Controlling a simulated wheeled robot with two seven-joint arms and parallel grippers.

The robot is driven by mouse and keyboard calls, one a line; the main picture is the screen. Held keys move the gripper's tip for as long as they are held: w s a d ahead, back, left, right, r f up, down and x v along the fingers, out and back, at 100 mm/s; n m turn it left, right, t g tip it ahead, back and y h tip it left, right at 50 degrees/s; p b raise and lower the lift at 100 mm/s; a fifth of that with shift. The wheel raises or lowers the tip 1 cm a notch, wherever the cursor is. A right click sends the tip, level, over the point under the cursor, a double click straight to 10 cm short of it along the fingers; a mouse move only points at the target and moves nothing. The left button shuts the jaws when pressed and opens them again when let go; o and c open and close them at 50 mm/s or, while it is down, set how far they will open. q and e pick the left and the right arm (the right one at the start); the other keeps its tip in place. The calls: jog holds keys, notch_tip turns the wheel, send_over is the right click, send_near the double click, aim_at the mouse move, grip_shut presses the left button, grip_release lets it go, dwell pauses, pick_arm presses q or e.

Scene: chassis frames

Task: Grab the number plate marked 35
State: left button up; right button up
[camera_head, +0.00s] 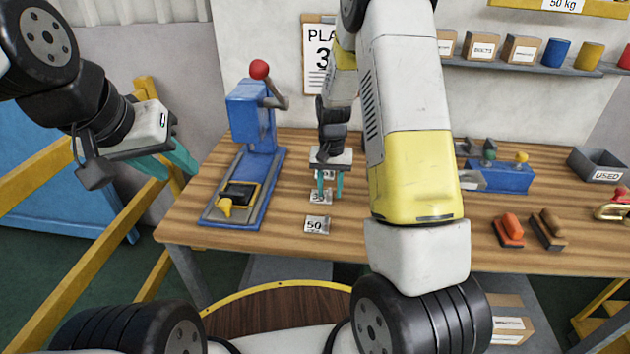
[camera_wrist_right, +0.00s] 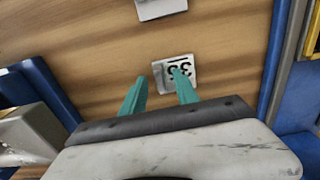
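The number plate marked 35 (camera_head: 319,196) lies flat on the wooden bench, in a row between the plate marked 50 (camera_head: 317,225) and a farther plate (camera_head: 325,174) mostly hidden by the gripper. My right gripper (camera_head: 330,192) is open and empty, pointing down over the row. In the right wrist view, the 35 plate (camera_wrist_right: 180,68) shows upside down, with one teal fingertip overlapping it and the other to its left. Whether they touch is unclear. My left gripper (camera_head: 172,166) is open and empty, off the bench's left end.
A blue lever press (camera_head: 250,125) stands left of the plates on the bench (camera_head: 400,235). My right arm crosses the bench on the right. Beyond it are a blue fixture (camera_head: 500,178), orange and brown blocks (camera_head: 510,230), and a grey USED bin (camera_head: 598,165). A yellow rail (camera_head: 75,285) runs at left.

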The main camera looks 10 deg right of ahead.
grip_shut()
